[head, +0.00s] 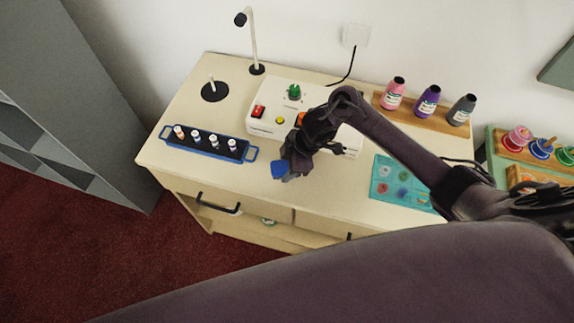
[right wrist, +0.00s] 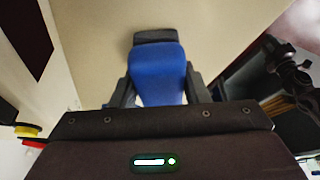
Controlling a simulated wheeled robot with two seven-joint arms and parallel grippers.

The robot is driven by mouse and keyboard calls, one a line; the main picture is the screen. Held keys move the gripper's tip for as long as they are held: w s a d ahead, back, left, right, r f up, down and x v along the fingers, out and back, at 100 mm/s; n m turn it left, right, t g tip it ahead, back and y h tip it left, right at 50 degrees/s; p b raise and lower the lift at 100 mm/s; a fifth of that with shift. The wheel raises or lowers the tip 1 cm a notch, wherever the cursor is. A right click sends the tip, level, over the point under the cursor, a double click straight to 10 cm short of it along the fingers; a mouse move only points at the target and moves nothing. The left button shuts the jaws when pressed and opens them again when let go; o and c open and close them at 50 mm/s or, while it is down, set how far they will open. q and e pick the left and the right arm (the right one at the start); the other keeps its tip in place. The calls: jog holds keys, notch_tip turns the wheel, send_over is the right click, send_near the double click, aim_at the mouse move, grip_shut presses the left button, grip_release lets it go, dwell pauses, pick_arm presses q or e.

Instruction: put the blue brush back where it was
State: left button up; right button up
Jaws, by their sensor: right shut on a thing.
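The blue brush (head: 279,170) is in my right gripper (head: 290,167), above the front part of the counter, left of its middle. In the right wrist view the brush (right wrist: 157,72) is a blue body with a dark strip at its far end, between the two fingers of my right gripper (right wrist: 159,90). The gripper is shut on it. I cannot tell whether the brush touches the counter. My left gripper is not in view.
A blue rack (head: 252,154) with several small bottles stands left of the brush. Behind is a white box (head: 262,127) with coloured knobs. A teal swatch card (head: 381,191) lies to the right. Bare counter (head: 232,182) lies in front of the rack.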

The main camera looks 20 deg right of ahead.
jog(key=shift+f, duration=0.1)
jog(key=o, duration=0.9)
jog(key=shift+o, duration=0.2)
jog(key=shift+r, duration=0.25)
jog(key=shift+d+r, duration=0.2)
jog(key=shift+r, duration=0.15)
jog(key=v, duration=1.1)
jog(key=shift+s+a, duration=0.1)
jog(key=shift+s, duration=0.1)
